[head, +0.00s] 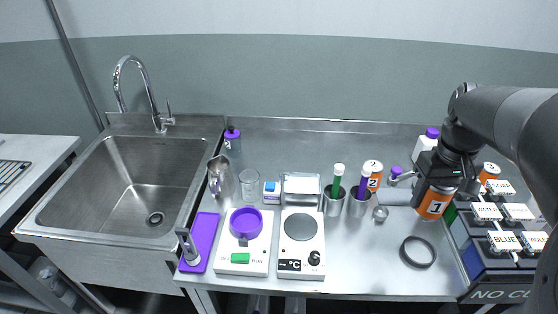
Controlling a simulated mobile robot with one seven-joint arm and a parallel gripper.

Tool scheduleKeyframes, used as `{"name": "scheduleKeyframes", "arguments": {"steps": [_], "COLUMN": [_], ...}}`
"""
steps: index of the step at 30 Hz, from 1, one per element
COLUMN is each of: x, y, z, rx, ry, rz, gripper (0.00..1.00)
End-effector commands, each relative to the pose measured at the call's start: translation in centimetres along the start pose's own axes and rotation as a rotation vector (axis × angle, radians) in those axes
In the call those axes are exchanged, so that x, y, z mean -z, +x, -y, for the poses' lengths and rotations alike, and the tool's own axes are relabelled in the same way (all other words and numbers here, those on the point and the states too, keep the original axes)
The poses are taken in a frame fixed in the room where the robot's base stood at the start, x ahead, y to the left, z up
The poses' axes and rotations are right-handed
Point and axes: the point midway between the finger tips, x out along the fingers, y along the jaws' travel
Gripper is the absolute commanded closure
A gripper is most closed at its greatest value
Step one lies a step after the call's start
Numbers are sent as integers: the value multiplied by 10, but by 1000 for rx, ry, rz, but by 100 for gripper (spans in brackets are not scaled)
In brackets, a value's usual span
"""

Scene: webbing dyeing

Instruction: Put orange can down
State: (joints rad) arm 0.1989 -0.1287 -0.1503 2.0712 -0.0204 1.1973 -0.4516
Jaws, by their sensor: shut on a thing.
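My gripper (440,186) comes in from the right and is shut on an orange can (433,207) with a white label marked 1. The can looks upright, near the right end of the steel counter (350,272), beside the rack with labelled slots. I cannot tell whether its base touches a surface. A second orange can (375,178), marked 2, stands behind the metal cups. A third orange can (489,173) stands at the back right, partly hidden by my arm.
A black ring (405,259) lies on the counter in front of the held can, with bare steel around it. The labelled rack (477,262) borders the right. A small metal cup (380,214), hotplate (301,253) and scale (243,257) stand left; the sink (145,185) is far left.

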Motion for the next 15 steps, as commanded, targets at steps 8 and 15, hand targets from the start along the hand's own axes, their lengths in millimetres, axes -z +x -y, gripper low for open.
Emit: {"name": "scheduleKeyframes", "arguments": {"steps": [8, 15], "x": [38, 106], "y": [-36, -52], "z": [2, 13], "rx": [-9, -20], "ry": [-9, -24], "rz": [3, 6], "gripper": [80, 80]}}
